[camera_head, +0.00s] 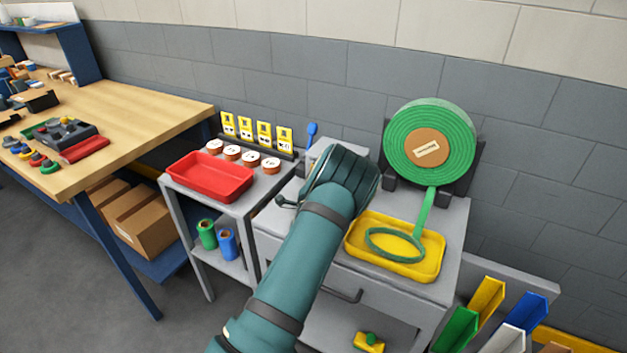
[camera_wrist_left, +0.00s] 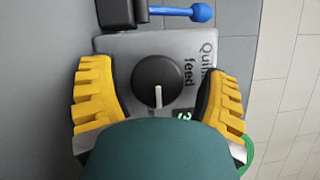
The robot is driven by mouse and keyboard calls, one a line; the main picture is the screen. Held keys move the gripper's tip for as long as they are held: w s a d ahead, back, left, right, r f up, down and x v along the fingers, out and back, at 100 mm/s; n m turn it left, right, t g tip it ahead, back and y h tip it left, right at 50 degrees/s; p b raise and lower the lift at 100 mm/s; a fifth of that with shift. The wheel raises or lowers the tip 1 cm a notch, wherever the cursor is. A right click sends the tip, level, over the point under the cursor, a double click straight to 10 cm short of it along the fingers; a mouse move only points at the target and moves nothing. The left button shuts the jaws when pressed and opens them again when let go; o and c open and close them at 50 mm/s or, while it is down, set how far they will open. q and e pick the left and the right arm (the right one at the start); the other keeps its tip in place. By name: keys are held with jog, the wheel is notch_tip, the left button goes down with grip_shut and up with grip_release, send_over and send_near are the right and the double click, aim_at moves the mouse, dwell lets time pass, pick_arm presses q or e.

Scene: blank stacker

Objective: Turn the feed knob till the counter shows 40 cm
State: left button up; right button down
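The feed knob (camera_wrist_left: 158,82) is round and black, with a white pointer line aimed toward the bottom of the left wrist view. It sits on a grey panel (camera_wrist_left: 135,45) lettered with "feed". A counter (camera_wrist_left: 184,115) with green digits shows only in part beside the knob; my wrist hides the rest, so its reading cannot be told. My left gripper (camera_wrist_left: 160,88) is open, its yellow fingers on either side of the knob with gaps to it. In the head view my left arm covers the knob and counter. My right gripper is in neither view.
A green roll (camera_head: 431,143) feeds a strip into a yellow tray (camera_head: 437,259), where it curls in a loop. A blue-tipped lever (camera_head: 312,130) stands behind the panel. A red tray (camera_head: 210,178) and several small spools are at left.

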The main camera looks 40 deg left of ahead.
pick_arm(q)
jog(key=shift+s+f, duration=0.1)
jog(key=shift+f, duration=0.05)
jog(key=shift+v, duration=3.95)
jog(key=shift+d, duration=0.1)
